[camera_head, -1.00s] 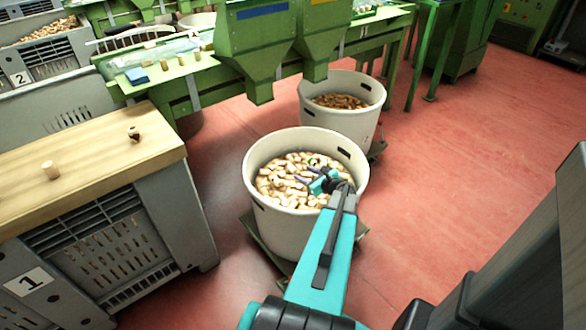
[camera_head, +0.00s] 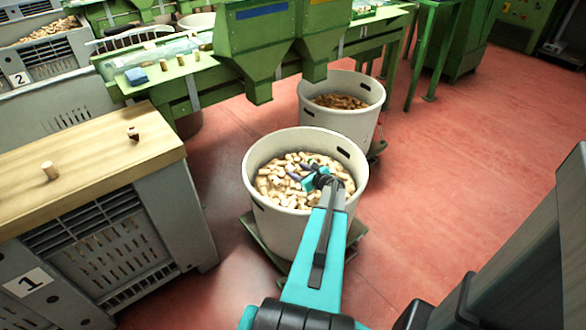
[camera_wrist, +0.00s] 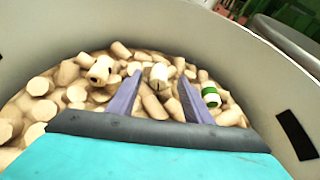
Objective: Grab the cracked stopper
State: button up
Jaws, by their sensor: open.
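Many pale cork stoppers lie heaped in the near white tub (camera_head: 256,178). In the wrist view, a stopper with a dark split-like mark (camera_wrist: 158,76) lies between and just beyond my fingertips; it looks like the cracked stopper, though the mark is small. A stopper with dark pits (camera_wrist: 101,69) lies left of the fingers. A stopper with a green band (camera_wrist: 211,97) lies just right of the right finger. My gripper (camera_wrist: 160,80) is open and empty, with purple fingers pointing into the heap. In the head view my gripper (camera_head: 299,171) is inside the tub, partly hidden by my arm.
The tub's wall (camera_wrist: 285,95) rises close around my gripper. A second tub (camera_head: 318,115) stands behind, below green hoppers (camera_head: 255,55). A wooden-topped bench (camera_head: 85,160) at left holds a plain stopper (camera_head: 50,171) and a dark-marked stopper (camera_head: 133,134).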

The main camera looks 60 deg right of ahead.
aim_at(294, 169)
jog(key=shift+x, duration=2.45)
jog(key=shift+s+a+f, duration=0.1)
jog(key=c, duration=1.1)
